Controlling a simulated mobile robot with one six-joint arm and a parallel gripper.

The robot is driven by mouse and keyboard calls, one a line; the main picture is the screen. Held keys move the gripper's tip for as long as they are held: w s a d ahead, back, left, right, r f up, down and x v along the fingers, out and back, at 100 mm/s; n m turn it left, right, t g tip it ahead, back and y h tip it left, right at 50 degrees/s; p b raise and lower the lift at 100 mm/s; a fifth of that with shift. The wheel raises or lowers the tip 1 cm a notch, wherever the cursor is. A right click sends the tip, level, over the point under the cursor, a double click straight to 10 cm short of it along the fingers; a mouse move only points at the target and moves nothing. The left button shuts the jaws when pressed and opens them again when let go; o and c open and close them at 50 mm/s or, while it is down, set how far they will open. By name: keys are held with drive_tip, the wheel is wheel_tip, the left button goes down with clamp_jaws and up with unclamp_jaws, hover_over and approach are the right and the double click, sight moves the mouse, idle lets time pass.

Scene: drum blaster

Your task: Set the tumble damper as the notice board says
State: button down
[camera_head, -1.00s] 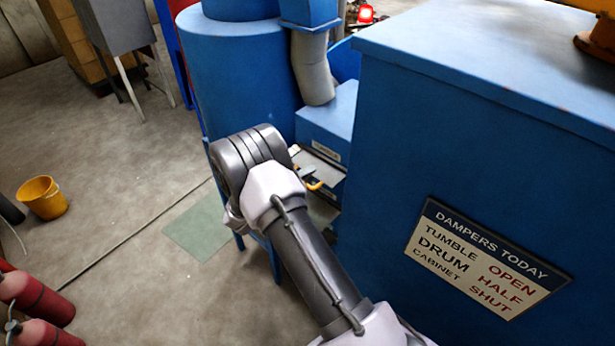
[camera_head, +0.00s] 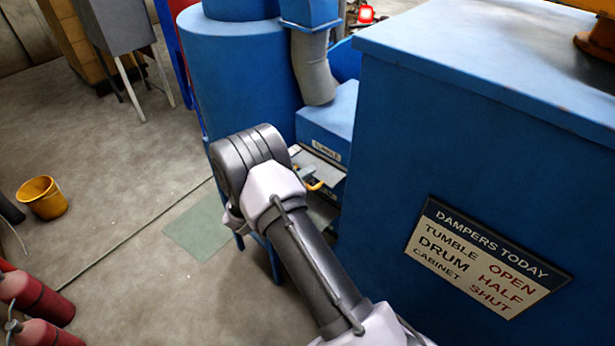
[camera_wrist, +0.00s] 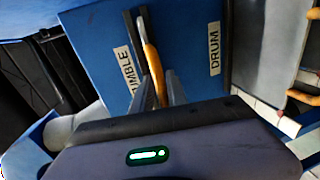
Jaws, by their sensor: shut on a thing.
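The notice board (camera_head: 487,258) is on the blue cabinet at the right and reads TUMBLE OPEN, DRUM HALF, CABINET SHUT. In the wrist view a yellow-orange damper handle (camera_wrist: 153,68) stands beside the TUMBLE label (camera_wrist: 127,78), with the DRUM label (camera_wrist: 214,48) further right. My gripper (camera_wrist: 161,88) is shut on this handle, one finger on each side. In the head view my wrist hides the fingers. An orange handle tip (camera_head: 315,186) shows just beyond my wrist, below the small TUMBLE label (camera_head: 326,151); I cannot tell if it is the held one.
More orange handles (camera_wrist: 303,98) show at the right of the wrist view. The big blue cabinet (camera_head: 480,120) stands close to the right of my arm. A blue drum (camera_head: 240,75) stands behind my wrist. A yellow bucket (camera_head: 42,198) and red cylinders (camera_head: 35,296) are on the left; the floor between is open.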

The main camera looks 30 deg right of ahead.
drive_tip(key=shift+s+f, duration=0.3)
drive_tip(key=shift+f, duration=0.15)
drive_tip(key=b+v, duration=0.2)
drive_tip(key=v, duration=0.1)
drive_tip(key=f+v, duration=0.1)
drive_tip(key=shift+s+a+r+b, duration=0.1)
drive_tip(key=shift+s+a+b, duration=0.1)
drive_tip(key=shift+a+b, duration=0.25)
drive_tip(key=c, duration=1.5)
unclamp_jaws()
drive_tip(key=shift+w+a+r, duration=0.15)
drive_tip(key=shift+w, duration=0.1)
